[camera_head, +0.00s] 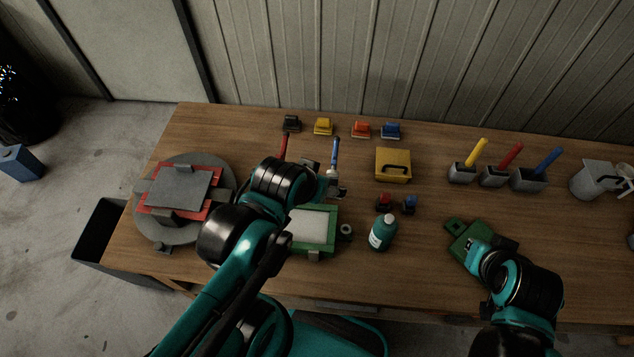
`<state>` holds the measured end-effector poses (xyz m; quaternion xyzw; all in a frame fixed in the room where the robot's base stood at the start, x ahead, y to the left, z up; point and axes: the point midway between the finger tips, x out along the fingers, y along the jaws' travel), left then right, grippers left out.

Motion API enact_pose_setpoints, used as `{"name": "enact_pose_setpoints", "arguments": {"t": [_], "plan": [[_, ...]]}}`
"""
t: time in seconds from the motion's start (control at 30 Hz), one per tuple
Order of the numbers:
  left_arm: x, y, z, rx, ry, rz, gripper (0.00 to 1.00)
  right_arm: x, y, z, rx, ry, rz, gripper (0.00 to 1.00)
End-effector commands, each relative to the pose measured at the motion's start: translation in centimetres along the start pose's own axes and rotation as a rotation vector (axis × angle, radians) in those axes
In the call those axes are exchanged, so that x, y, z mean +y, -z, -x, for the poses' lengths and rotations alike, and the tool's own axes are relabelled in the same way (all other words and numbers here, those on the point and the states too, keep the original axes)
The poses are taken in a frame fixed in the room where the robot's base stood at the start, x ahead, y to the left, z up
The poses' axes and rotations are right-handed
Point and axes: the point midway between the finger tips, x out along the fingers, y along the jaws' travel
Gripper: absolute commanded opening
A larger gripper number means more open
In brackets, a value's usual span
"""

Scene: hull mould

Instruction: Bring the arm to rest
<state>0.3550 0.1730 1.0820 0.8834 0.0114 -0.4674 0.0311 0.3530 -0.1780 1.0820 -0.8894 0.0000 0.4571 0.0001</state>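My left arm comes in from the bottom over the middle of the wooden table (420,275). My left gripper (337,187) is small and partly behind its own wrist, so its opening is unclear. A blue-handled tool (334,152) stands upright just behind it; I cannot tell whether they touch. My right arm is at the lower right, with its wrist over a green flat piece (458,232). My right gripper is mostly hidden by its own arm, and its fingers cannot be made out.
A round grey plate (158,229) with a red frame is at left. A green-framed tray (331,222) and a teal bottle (383,233) stand mid-table. Behind are a yellow box (393,164) and several coloured clamps. Grey holders (528,180) and a grey jug (590,181) are at right.

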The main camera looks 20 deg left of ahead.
Motion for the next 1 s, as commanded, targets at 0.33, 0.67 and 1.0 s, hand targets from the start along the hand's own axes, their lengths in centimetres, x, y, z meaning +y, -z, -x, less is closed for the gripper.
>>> {"name": "enact_pose_setpoints", "arguments": {"t": [0.33,0.67,1.0], "plan": [[-0.6,-0.1,0.2,0.026,0.009,-0.068,0.74,0.0,0.0,0.0,0.0,0.0,0.0,0.0],[-0.7,-2.5,-3.3,0.024,0.008,-0.067,0.74,0.0,-2.5,-3.4,0.0,0.0,0.0,0.0],[-0.7,-2.3,-3.0,0.024,0.008,-0.066,0.74,0.0,-2.2,-3.1,0.0,0.0,0.0,0.0]]}}
